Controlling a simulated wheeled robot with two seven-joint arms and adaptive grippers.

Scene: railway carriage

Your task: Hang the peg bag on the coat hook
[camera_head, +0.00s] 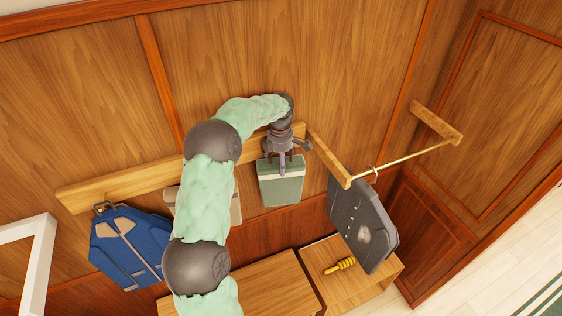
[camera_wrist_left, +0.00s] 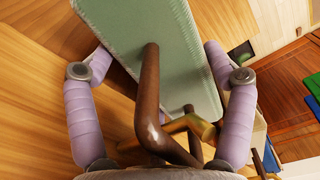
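The peg bag (camera_head: 281,188), green with a pale band along its top, hangs upright in front of the panelled wall, just below the wooden coat rack (camera_head: 130,180). My left gripper (camera_head: 285,150) is directly above the bag, at the rack. In the left wrist view the two lilac fingers (camera_wrist_left: 158,55) are spread wide, with the green bag (camera_wrist_left: 145,30) beyond and between them. A dark brown curved hook (camera_wrist_left: 149,100) stands between the fingers, crossed by a golden-brown bar (camera_wrist_left: 190,125). Whether the bag's hanger rests on the hook is unclear. My right gripper is out of view.
A beige item (camera_head: 236,208) is partly hidden by my left arm. A dark grey garment (camera_head: 360,225) hangs by the brass rail (camera_head: 410,157) on the right. A yellow-handled object (camera_head: 341,266) lies on the wooden bench (camera_head: 325,252) below.

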